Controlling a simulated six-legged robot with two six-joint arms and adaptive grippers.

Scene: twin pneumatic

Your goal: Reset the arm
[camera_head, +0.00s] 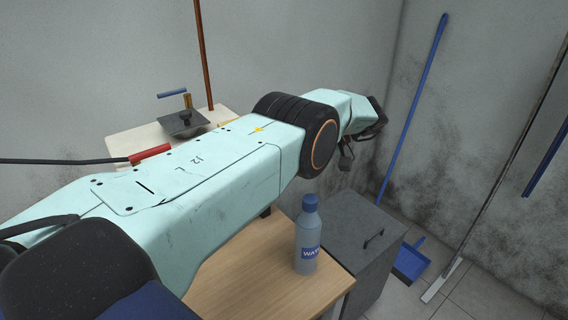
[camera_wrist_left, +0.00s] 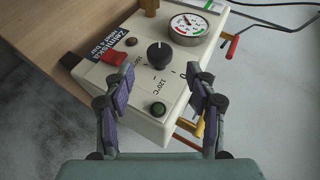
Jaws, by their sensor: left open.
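My left arm crosses the head view from the lower left to the upper middle, and its hand end lies near the right wall. In the left wrist view my left gripper (camera_wrist_left: 158,98) is open, with its two fingers apart and nothing between them. A white control box (camera_wrist_left: 150,118) lies beyond and between the fingers. I cannot tell whether a finger touches the box. My right gripper is in neither view.
A wooden table (camera_head: 245,270) holds a water bottle (camera_head: 308,240). A grey cabinet (camera_head: 350,225) stands beside it. A blue broom (camera_head: 413,105), a dustpan (camera_head: 411,262) and a squeegee (camera_head: 440,280) are by the right wall.

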